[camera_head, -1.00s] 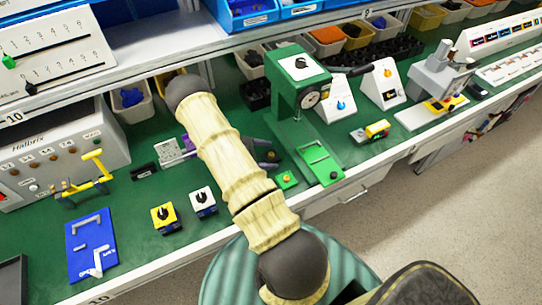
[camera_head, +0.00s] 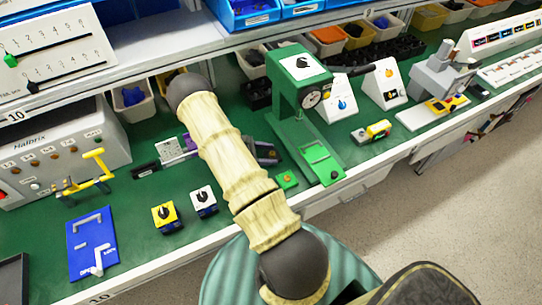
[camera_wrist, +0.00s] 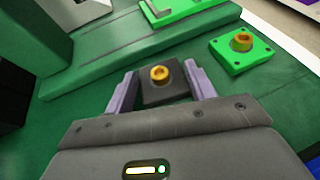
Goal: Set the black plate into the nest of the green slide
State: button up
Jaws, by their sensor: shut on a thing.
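The black plate (camera_wrist: 165,92) with a gold knob on top is between the two purple-grey fingers of my gripper (camera_wrist: 164,94) in the wrist view. The gripper is shut on it, over the green bench. In the head view my gripper (camera_head: 266,154) is partly hidden behind my arm, left of the green press. The green slide (camera_head: 318,160) is at the foot of this press, right of my gripper. Part of the slide (camera_wrist: 185,14) shows at the top of the wrist view, ahead of the plate. I cannot tell the plate's height above the bench.
A green plate with a gold knob (camera_head: 288,179) lies beside the slide's base, close to my gripper; the wrist view shows it at right (camera_wrist: 240,60). The press column (camera_head: 290,100) stands behind. Yellow (camera_head: 165,216) and white (camera_head: 203,200) switch boxes stand to the left.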

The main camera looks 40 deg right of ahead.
aim_at(267, 155)
jog(key=shift+w+r+b, duration=0.2)
jog(key=shift+b, duration=0.15)
jog(key=shift+c, duration=1)
notch_tip(267, 155, up, 11)
jog(key=b, duration=0.1)
jog(key=w+d+b, duration=0.2)
jog(key=w, duration=0.7)
jog(key=w+d+b, duration=0.2)
jog(key=w, duration=0.8)
jog(key=shift+d, duration=0.3)
